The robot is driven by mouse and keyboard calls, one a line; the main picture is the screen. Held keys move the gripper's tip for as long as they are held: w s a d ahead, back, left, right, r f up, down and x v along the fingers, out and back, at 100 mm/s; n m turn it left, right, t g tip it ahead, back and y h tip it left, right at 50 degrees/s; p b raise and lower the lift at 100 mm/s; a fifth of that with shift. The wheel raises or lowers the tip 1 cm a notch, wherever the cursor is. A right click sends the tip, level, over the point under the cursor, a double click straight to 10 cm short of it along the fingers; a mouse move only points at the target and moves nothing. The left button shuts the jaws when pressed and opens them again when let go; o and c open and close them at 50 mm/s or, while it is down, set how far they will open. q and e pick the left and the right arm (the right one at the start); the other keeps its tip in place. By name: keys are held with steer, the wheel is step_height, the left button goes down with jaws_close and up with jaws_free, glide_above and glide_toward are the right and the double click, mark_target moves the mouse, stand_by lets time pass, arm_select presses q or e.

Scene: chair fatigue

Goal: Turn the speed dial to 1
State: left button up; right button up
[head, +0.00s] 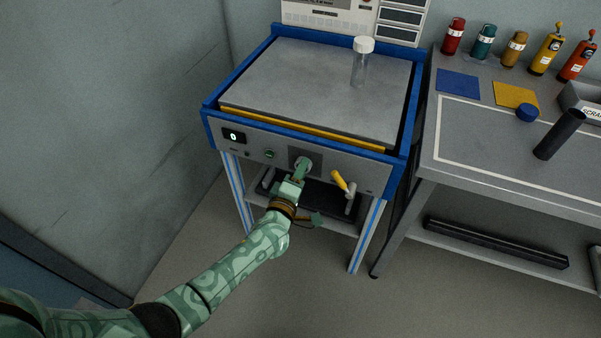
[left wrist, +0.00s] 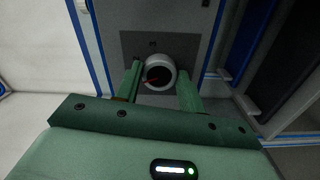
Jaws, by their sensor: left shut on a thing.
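The speed dial (left wrist: 160,72) is a round light-grey knob with a dark face and a red pointer mark, on a dark plate on the machine's front panel. In the head view the dial (head: 303,163) is partly hidden by my left gripper (head: 299,172). In the left wrist view my left gripper (left wrist: 160,85) has one green finger on each side of the dial and is shut on it. The small display (head: 234,136) on the panel's left reads 0. My right gripper is not in view.
A yellow-handled lever (head: 340,182) sticks out just right of the dial. A clear bottle with a white cap (head: 360,65) stands on the machine's grey top (head: 300,75). A workbench (head: 480,190) with several bottles stands at the right.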

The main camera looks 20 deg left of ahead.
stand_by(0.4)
arm_select(q)
steer(key=o, duration=1)
steer(key=shift+s, duration=0.1)
steer(key=s+p, duration=0.1)
steer(key=s, duration=0.4)
steer(key=s+p, duration=0.2)
steer(key=s, duration=0.3)
steer(key=s+p, duration=0.1)
steer(key=s, duration=0.5)
steer(key=shift+s+a+p, duration=0.1)
steer(key=shift+a+p, duration=0.2)
steer(key=shift+a, duration=0.05)
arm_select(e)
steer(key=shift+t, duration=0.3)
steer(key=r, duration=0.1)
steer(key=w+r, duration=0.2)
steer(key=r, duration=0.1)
